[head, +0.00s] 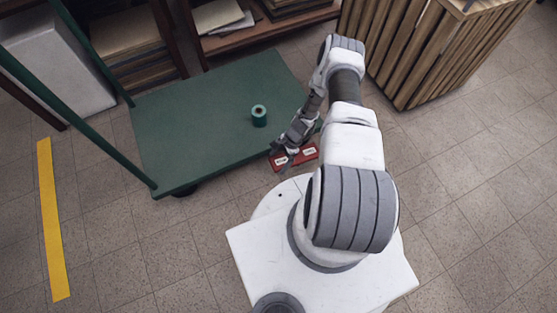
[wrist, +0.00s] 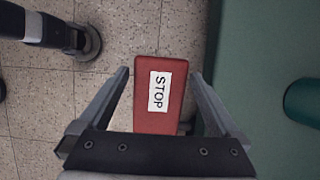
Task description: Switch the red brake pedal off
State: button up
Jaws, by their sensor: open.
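The red brake pedal (head: 309,153) sits low beside the near right edge of the green trolley deck, partly covered by my gripper in the head view. In the wrist view the pedal (wrist: 146,122) shows a white label reading STOP, and its lower end is hidden behind the gripper body. My gripper (head: 281,157) is over the pedal's left part. In the wrist view my gripper (wrist: 159,73) is open, with one finger on each side of the pedal and visible gaps beside it. I cannot tell the height between fingertips and pedal, or the pedal's on/off state.
The green trolley deck (head: 190,130) lies left of the pedal and carries a green spool (head: 259,116). Wooden shelves (head: 270,35) stand behind it, and a slatted wooden crate (head: 420,60) stands at the back right. The tiled floor is clear at right.

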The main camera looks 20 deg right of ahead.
jog(key=p+v, duration=0.5)
jog(key=v, duration=1.1)
jog(key=shift+d+r, duration=0.15)
jog(key=shift+r, duration=0.15)
jog(key=w+a+r+n+t+h, duration=0.1)
jog(key=w+r+n, duration=0.25)
jog(key=r, duration=1.05)
jog(key=w+r+n+h, duration=0.1)
jog(key=w+r+n, duration=0.3)
jog(key=r, duration=0.9)
jog(key=s+a+r+n+t+h, duration=0.1)
jog(key=s+a+r+n, duration=0.15)
jog(key=r, duration=0.55)
jog(key=s+a+r+n, duration=0.1)
jog(key=s+a+r, duration=0.15)
jog(key=r, duration=0.65)
jog(key=s+a+r+n+t+h, duration=0.1)
jog(key=a+r+n, duration=0.15)
jog(key=r, duration=0.55)
jog(key=s+a+r+n+t, duration=0.1)
jog(key=s+a+r+n, duration=0.1)
jog(key=s+r, duration=0.35)
jog(key=s+a+r+n+t, duration=0.2)
jog(key=s, duration=0.7)
notch_tip(320, 180, up, 21)
jog(key=p, duration=2.1)
jog(key=shift+s+r+h, duration=0.25)
jog(key=shift+s+h, duration=0.05)
